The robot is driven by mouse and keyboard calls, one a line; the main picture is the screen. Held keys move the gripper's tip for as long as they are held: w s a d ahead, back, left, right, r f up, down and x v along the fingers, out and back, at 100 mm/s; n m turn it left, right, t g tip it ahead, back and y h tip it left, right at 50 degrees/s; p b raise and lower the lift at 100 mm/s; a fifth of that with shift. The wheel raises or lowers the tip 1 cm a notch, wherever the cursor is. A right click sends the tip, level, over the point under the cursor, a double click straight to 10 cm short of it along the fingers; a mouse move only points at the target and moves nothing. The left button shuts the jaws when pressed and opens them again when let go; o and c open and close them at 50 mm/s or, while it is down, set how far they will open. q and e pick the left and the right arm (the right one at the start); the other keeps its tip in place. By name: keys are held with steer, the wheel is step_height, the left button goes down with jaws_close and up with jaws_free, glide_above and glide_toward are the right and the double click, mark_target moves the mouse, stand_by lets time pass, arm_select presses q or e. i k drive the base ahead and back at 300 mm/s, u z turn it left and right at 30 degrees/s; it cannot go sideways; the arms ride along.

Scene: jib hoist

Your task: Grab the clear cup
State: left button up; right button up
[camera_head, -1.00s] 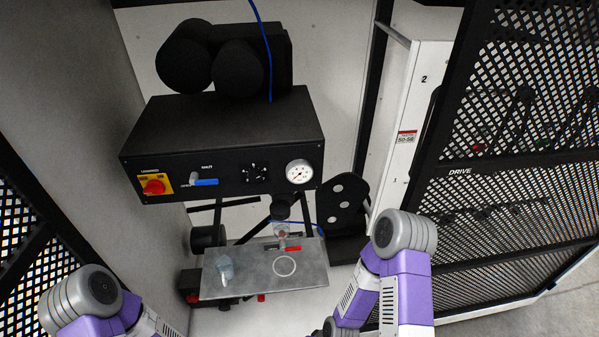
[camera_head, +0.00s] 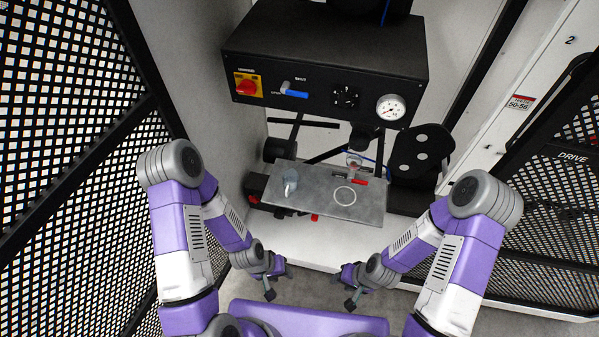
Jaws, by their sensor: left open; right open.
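A clear cup (camera_head: 290,184) stands on the left part of a grey metal shelf (camera_head: 315,202), under the black control box. A second small clear vessel (camera_head: 354,162) with something red by it is at the back of the shelf, below a dark fitting. My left gripper (camera_head: 279,282) is open and empty, low in front of the shelf and below the cup in the picture. My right gripper (camera_head: 350,288) is open and empty, to the right of the left one. Both are apart from the cup.
The black control box (camera_head: 325,55) with a red knob (camera_head: 246,87), blue lever (camera_head: 296,93) and gauge (camera_head: 391,107) overhangs the shelf. Mesh panels stand at left (camera_head: 60,110) and right (camera_head: 555,200).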

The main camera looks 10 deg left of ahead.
mark_target(290, 178)
steer(key=u, duration=2.2)
steer(key=k, duration=0.95)
steer(key=z, duration=1.25)
steer(key=i, duration=1)
steer(key=z, duration=0.05)
